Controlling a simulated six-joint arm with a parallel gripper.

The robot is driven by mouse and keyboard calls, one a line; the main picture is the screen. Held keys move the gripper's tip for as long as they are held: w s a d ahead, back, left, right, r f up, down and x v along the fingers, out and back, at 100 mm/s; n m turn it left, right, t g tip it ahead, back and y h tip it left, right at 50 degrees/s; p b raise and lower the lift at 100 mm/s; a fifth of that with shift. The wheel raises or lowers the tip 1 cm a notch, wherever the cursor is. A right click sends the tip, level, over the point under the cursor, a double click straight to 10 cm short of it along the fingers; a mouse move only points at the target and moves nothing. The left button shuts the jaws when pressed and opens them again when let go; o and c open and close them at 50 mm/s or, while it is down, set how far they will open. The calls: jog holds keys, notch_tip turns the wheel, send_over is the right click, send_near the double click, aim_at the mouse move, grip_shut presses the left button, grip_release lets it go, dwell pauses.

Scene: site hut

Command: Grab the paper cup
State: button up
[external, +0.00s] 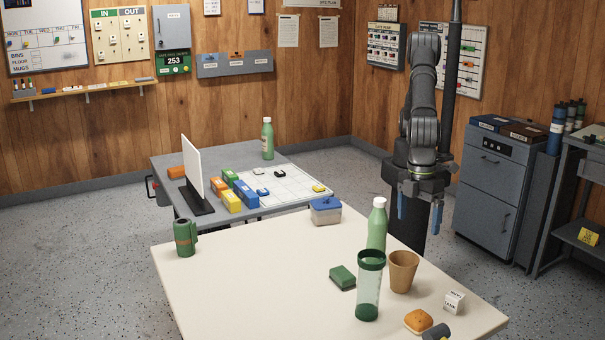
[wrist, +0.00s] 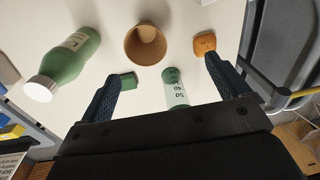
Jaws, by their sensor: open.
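The brown paper cup (external: 403,271) stands upright on the pale table near its right side. In the wrist view the cup (wrist: 146,44) shows its round open mouth, ahead of and between the fingers. My gripper (external: 419,222) hangs with blue fingers pointing down, above and behind the cup in the external view. In the wrist view my gripper (wrist: 162,72) is spread wide, with nothing held between the fingers. The cup is apart from both fingers. Part of the cup's left edge is close behind the clear tumbler in the external view.
Close around the cup are a green-lidded clear tumbler (external: 368,290), a green bottle (external: 377,226), a green sponge (external: 342,277), a bun (external: 418,321), a white cube (external: 454,302) and a dark-headed object (external: 436,332). A blue-lidded box (external: 325,211) stands farther back. The table's left middle is clear.

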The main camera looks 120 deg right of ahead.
aim_at(408, 257)
jog(key=s+a+f+n+t+y, duration=0.35)
jog(key=s+a+f+y, duration=0.3)
jog(key=s+f, duration=0.5)
jog(key=d+t, duration=0.1)
jog(key=d, duration=0.1)
jog(key=d+f+t, duration=0.1)
jog(key=d+t, duration=0.1)
jog(key=s+d+t, duration=0.1)
jog(key=d+t, duration=0.1)
jog(key=shift+d+f+m+h, duration=0.1)
jog(key=shift+f+m+h, duration=0.15)
jog(key=shift+f, duration=0.15)
jog(key=s+d+r+n+t+h, duration=0.1)
jog(key=d+r+t+h, duration=0.1)
jog(key=d+t, duration=0.5)
jog(key=w+f, duration=0.1)
jog(key=w, duration=0.2)
jog(key=w+a+f+g, duration=0.1)
jog(key=w, duration=0.2)
jog(key=w+a+f+g, duration=0.1)
jog(key=w, duration=0.3)
jog(key=shift+a, duration=0.15)
jog(key=shift+y, duration=0.4)
jog(key=shift+x, duration=2.8)
jog(key=shift+s+a+r, duration=0.1)
jog(key=shift+a+r, duration=0.05)
jog(key=shift+a, duration=0.05)
